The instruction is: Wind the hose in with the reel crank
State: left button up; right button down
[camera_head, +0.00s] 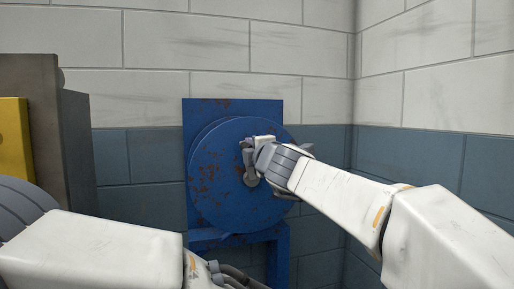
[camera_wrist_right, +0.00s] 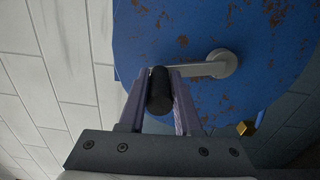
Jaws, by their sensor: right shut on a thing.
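The reel is a round blue disc (camera_head: 222,196) with rust spots, upright on a blue stand by the wall. It also fills much of the right wrist view (camera_wrist_right: 180,30). Its grey metal crank arm (camera_wrist_right: 200,69) runs from a round hub (camera_wrist_right: 224,63) to a black handle (camera_wrist_right: 159,92). My right gripper (camera_wrist_right: 158,95) is shut on the black handle, one finger on each side. In the head view my right gripper (camera_head: 250,148) is in front of the disc, above the hub, and partly covers the crank. I see no hose for sure. My left arm shows at lower left, without clear jaws.
A dark grey block-like unit (camera_head: 75,145) with a yellow panel (camera_head: 14,140) stands at the left. A tiled wall is behind the reel, and a second wall closes the right side. A small brass-coloured piece (camera_wrist_right: 246,128) shows near the disc's edge.

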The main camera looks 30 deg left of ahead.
jog(key=shift+w+d, duration=0.15)
dwell(0.4)
jog(key=c, duration=0.6)
grip_release()
jog(key=shift+s+d+f+b, duration=0.15)
jog(key=shift+s+d+b, duration=0.2)
jog(key=shift+s+b, duration=0.15)
jog(key=b+v, duration=0.4)
jog(key=v, duration=0.5)
jog(key=shift+d, duration=0.15)
